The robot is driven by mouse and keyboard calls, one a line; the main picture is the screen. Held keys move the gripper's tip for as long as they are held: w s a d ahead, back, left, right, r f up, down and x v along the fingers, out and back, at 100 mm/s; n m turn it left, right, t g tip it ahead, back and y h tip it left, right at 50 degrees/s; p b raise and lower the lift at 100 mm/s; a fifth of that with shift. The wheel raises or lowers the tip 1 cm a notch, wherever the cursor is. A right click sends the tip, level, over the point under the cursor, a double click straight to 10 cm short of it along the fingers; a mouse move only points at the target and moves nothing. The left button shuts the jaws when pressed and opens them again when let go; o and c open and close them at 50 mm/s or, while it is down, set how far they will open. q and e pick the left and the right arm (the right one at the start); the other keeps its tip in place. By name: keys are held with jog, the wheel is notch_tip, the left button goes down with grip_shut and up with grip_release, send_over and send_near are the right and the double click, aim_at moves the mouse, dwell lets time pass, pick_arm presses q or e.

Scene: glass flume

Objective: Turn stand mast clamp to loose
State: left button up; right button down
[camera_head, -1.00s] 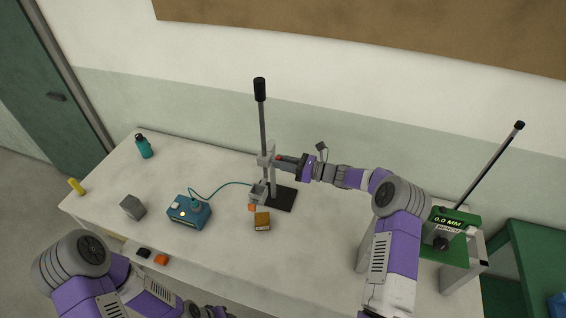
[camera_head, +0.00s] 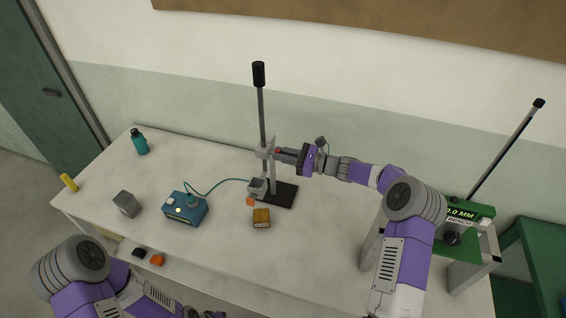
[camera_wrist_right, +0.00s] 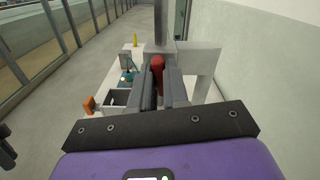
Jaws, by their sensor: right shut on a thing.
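The stand has a dark base (camera_head: 282,195), a thin upright mast (camera_head: 262,118) with a black top, and a grey clamp block (camera_head: 265,152) on the mast. A red clamp handle (camera_head: 278,151) sticks out at the block's right side. My right gripper (camera_head: 282,154) reaches in from the right and is shut on the red handle. In the right wrist view the red handle (camera_wrist_right: 157,66) lies between the two fingers (camera_wrist_right: 160,88), in front of the grey block. My left arm shows at the lower left, but its gripper jaws cannot be made out.
A teal box (camera_head: 185,210) with a cable to the stand, a grey cube (camera_head: 126,204), a teal bottle (camera_head: 139,142) and an orange-brown block (camera_head: 261,218) stand on the white table (camera_head: 320,240). A green gauge unit (camera_head: 468,212) stands at the right.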

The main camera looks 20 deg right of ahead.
jog(key=shift+s+a+f+n+b, duration=0.1)
jog(key=shift+n+b, duration=5)
jog(key=shift+b, duration=2.15)
jog(key=c, duration=1.1)
grip_release()
jog(key=v, duration=0.7)
jog(key=shift+s+d, duration=0.2)
jog(key=shift+d, duration=0.05)
